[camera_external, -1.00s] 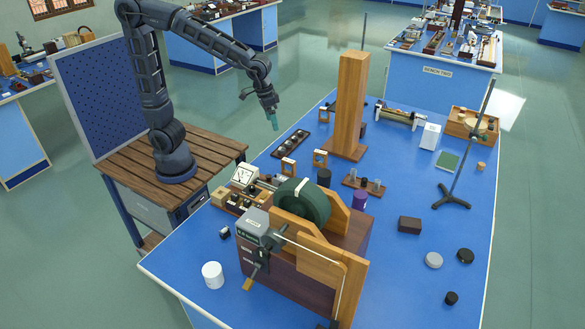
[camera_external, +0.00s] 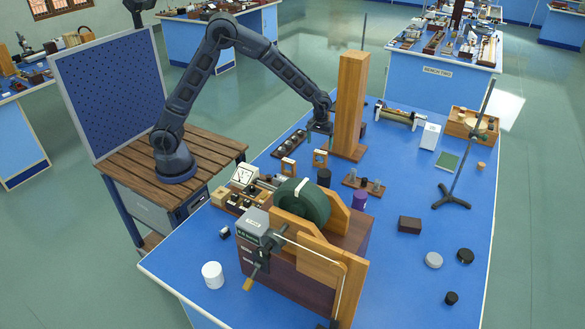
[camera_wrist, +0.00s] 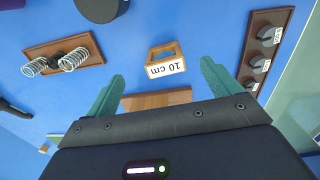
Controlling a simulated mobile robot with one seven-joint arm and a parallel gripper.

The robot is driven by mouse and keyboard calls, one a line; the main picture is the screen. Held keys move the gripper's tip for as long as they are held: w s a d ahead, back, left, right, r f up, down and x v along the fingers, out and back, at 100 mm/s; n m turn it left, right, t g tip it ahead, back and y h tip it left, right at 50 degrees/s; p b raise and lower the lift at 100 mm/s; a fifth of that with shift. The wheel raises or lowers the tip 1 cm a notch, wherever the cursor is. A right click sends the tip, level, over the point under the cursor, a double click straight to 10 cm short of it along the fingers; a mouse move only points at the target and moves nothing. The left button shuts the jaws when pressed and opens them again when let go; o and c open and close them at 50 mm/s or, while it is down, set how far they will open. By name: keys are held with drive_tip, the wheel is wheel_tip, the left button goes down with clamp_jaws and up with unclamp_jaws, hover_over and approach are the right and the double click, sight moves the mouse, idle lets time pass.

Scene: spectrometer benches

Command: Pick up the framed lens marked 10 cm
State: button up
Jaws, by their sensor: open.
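The framed lens marked 10 cm (camera_wrist: 166,62) is a small wooden frame with a white label, read upside down in the wrist view. It stands on the blue bench, ahead of and between my open fingers, apart from them. In the external view it appears to be the wooden frame (camera_external: 320,158) near the tall pillar's foot; its label is unreadable there. A similar frame (camera_external: 288,166) stands to its left. My gripper (camera_wrist: 162,78) is open and empty; in the external view it hangs above the lens, beside the pillar, its fingertips (camera_external: 319,132) small and hard to make out.
The tall wooden pillar (camera_external: 350,105) rises close right of my gripper. A dark rack of weights (camera_wrist: 264,50) lies right of the lens in the wrist view, a spring stand (camera_wrist: 62,57) left. A dark cylinder (camera_external: 324,177) stands nearby.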

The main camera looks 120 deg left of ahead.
sight(321, 153)
drive_tip(key=a+f, duration=0.2)
drive_tip(key=shift+f+n, duration=0.3)
drive_tip(key=shift+f, duration=0.05)
wheel_tip(321, 153, down, 5)
drive_tip(key=shift+s+a+r, duration=0.1)
drive_tip(key=shift+s+a+f, duration=0.1)
drive_tip(key=shift+a+f, duration=0.05)
drive_tip(key=shift+f, duration=1.3)
drive_tip(key=shift+a+f, duration=0.15)
drive_tip(key=shift+f, duration=1.25)
drive_tip(key=shift+c, duration=0.2)
drive_tip(key=c, duration=1.1)
